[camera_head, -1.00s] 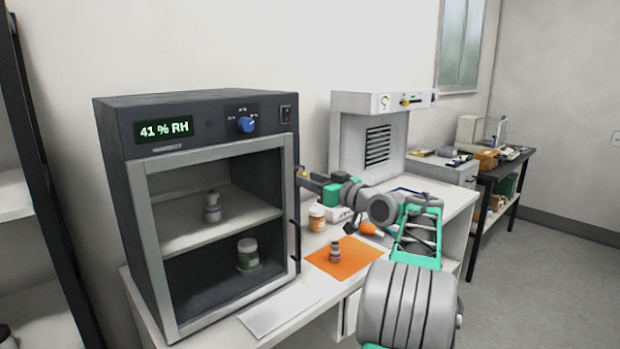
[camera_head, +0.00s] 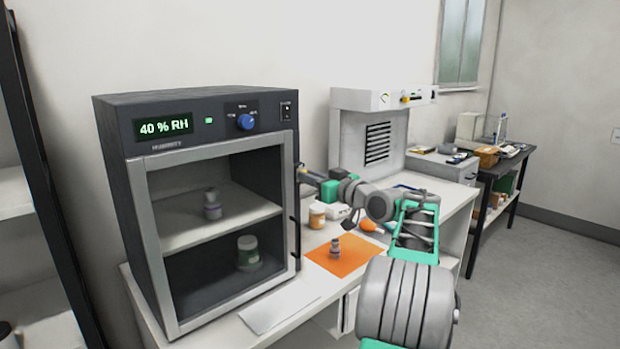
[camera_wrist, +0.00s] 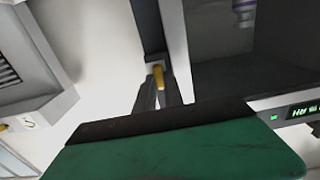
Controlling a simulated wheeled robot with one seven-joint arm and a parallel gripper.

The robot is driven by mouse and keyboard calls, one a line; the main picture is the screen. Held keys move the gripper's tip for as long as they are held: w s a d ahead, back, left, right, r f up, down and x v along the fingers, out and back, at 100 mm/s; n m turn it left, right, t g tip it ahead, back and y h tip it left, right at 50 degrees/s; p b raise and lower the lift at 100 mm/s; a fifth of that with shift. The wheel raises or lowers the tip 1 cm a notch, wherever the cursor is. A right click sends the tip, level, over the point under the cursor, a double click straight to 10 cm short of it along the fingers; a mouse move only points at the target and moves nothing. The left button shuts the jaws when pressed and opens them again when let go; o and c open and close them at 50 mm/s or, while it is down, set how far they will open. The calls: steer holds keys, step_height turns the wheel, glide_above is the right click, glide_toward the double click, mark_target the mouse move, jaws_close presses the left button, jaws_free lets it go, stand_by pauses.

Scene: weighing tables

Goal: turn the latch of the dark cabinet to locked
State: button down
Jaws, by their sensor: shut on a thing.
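The dark cabinet (camera_head: 112,150) stands on the left of the white table, its glass door closed in a silver frame. Its latch (camera_wrist: 158,74), a small yellow lever on a dark mount, shows in the wrist view at the cabinet's edge. My gripper (camera_wrist: 161,98) is shut on the latch, with the lever between its narrow fingertips. In the head view my gripper (camera_head: 302,173) reaches the cabinet's right side, below the control panel; the latch is too small there to make out its angle.
An orange mat (camera_head: 345,262) with a small grey bottle (camera_head: 335,248) lies right of the cabinet. An orange-labelled jar (camera_head: 317,215) stands behind it. A white sheet (camera_head: 278,305) lies in front. A black door handle (camera_head: 294,237) is below my gripper.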

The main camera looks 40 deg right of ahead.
steer(key=shift+f+b, duration=0.15)
steer(key=shift+b, duration=0.5)
steer(key=shift+a+f+n+b, duration=0.1)
steer(key=shift+a+n+b, duration=0.05)
steer(key=shift+n+b, duration=3.85)
steer(key=shift+a+n+b, duration=0.1)
steer(key=shift+n+b, duration=2.9)
steer(key=shift+n, duration=1.9)
steer(key=c, duration=1.4)
jaws_free()
steer(key=shift+c, duration=0.2)
steer(key=shift+s, duration=0.1)
